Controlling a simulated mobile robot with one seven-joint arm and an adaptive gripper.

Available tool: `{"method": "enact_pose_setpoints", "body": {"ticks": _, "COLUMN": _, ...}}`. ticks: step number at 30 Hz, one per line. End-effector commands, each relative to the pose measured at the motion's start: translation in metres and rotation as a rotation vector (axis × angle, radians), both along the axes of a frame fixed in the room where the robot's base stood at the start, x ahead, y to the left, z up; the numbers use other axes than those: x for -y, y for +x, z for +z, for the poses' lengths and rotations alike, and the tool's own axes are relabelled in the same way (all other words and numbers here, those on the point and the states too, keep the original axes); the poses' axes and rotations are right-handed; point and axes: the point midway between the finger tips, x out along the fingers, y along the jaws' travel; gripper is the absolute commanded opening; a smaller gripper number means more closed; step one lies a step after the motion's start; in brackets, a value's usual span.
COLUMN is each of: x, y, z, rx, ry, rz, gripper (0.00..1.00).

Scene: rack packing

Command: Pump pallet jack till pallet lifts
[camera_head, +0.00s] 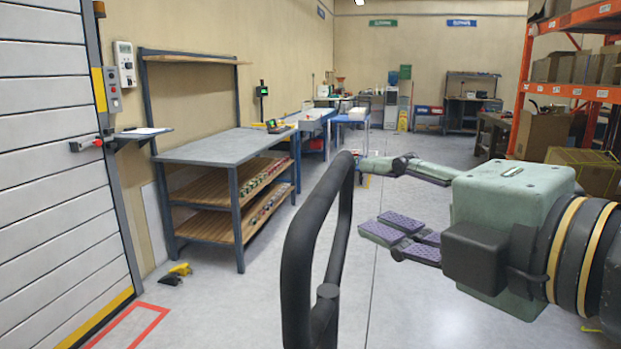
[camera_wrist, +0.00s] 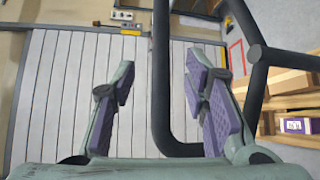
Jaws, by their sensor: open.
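The pallet jack's black looped handle (camera_head: 298,240) stands in the middle foreground of the head view. It also fills the upper middle of the wrist view (camera_wrist: 161,120). My gripper (camera_head: 364,196) is right of the handle, fingers spread and pointing left, its tips close to the handle's far bar. In the wrist view my gripper (camera_wrist: 158,68) has one handle bar showing between its open fingers. I cannot tell whether anything touches. Light wooden slats, apparently the pallet (camera_wrist: 295,85), show at the right of the wrist view. The jack's forks are hidden.
A workbench (camera_head: 215,146) with wooden shelves stands left, beside a shutter door (camera_head: 50,150). Yellow and black items (camera_head: 178,272) lie on the floor there. An orange rack (camera_head: 575,91) with boxes stands right. The floor between is mostly clear.

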Motion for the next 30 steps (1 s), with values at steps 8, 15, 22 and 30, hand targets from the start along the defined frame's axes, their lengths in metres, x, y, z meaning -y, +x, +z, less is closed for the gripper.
{"method": "enact_pose_setpoints", "body": {"ticks": 8, "x": -0.017, "y": 0.025, "z": -0.005, "rx": -0.008, "ry": -0.010, "rz": -0.005, "gripper": 0.41}}
{"method": "enact_pose_setpoints", "body": {"ticks": 15, "x": -0.044, "y": 0.062, "z": -0.011, "rx": -0.007, "ry": -0.008, "rz": -0.004, "gripper": 0.41}}
{"method": "enact_pose_setpoints", "body": {"ticks": 22, "x": -0.058, "y": 0.083, "z": -0.015, "rx": -0.005, "ry": -0.007, "rz": -0.006, "gripper": 0.41}}
{"method": "enact_pose_setpoints", "body": {"ticks": 30, "x": -0.061, "y": 0.087, "z": -0.016, "rx": -0.004, "ry": -0.006, "rz": -0.006, "gripper": 0.41}}
